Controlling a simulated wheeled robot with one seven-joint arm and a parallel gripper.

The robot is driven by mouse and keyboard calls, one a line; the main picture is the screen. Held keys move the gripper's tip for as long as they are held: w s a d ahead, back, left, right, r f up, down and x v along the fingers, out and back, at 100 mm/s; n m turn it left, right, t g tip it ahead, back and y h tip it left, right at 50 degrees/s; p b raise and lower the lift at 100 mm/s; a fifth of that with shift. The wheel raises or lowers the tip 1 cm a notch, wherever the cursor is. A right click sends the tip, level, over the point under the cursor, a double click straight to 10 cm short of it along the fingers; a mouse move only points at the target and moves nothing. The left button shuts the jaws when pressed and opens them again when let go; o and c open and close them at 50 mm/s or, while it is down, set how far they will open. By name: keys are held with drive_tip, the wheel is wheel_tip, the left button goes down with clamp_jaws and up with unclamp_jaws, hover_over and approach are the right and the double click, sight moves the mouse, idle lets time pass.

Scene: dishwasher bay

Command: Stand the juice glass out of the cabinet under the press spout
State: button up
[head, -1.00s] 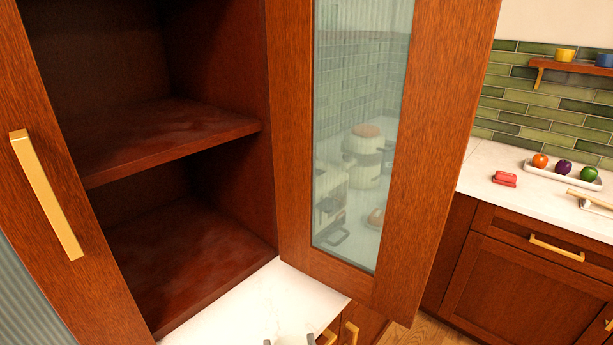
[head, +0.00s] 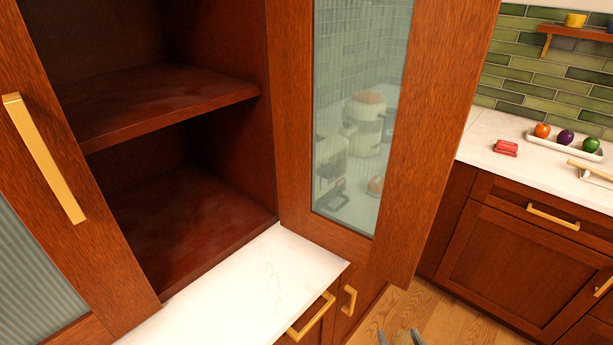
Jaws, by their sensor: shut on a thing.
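The cabinet (head: 175,100) stands open at the left, and the parts of its shelves in view are bare. My gripper (head: 400,338) is at the bottom edge, right of centre, in front of the lower drawers and over the floor. Only its grey fingertips show. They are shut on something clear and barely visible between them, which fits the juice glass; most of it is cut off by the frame. A cream appliance with a brown top (head: 366,122) shows blurred through the door glass, perhaps the press; its spout cannot be made out.
The open glass door (head: 430,150) juts out across the middle. White counter (head: 240,290) below the cabinet is clear. On the right counter are a red item (head: 506,148) and a white tray (head: 560,147) with orange, purple and green round items. Wooden floor lies open between.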

drive_tip(key=shift+s+a+f+n+y, duration=0.15)
drive_tip(key=shift+s+a+f, duration=0.1)
drive_tip(key=shift+a+f, duration=0.15)
drive_tip(key=shift+s+a+f+n+y, duration=0.15)
drive_tip(key=shift+s+a+f, duration=0.1)
drive_tip(key=shift+a, duration=0.2)
drive_tip(key=s+f, duration=0.3)
drive_tip(key=f, duration=0.1)
drive_tip(key=shift+d, duration=0.35)
drive_tip(key=shift+s+d+f+m+h, duration=0.3)
drive_tip(key=shift+d+m+h, duration=0.1)
drive_tip(key=shift+d, duration=0.2)
